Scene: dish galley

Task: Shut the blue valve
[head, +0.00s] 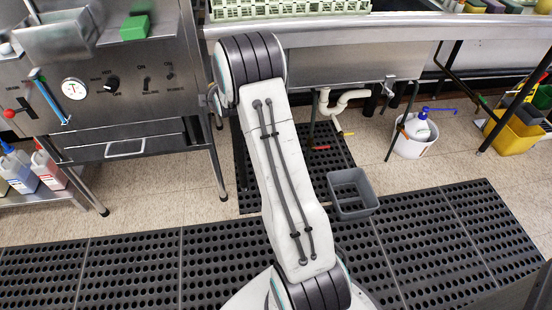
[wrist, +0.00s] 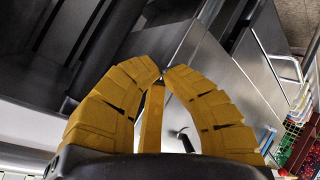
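A long blue handle (head: 50,98) slants across the lower left of the steel machine front in the head view. It is the only blue valve-like handle I make out; its mount is partly unclear. A red-knobbed lever (head: 11,113) sits to its left. My gripper (wrist: 162,74) shows in the wrist view with its yellow fingers arched and their tips together, nothing visible held at the tips. In the head view my gripper is hidden behind my arm.
Under the sink are white pipes (head: 335,101) with small yellow and red handles. A grey bin (head: 352,193) stands on the black floor mat (head: 130,265). A white bucket (head: 411,145) and a yellow mop bucket (head: 514,136) stand to the right. Bottles (head: 20,172) stand on a low shelf at left.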

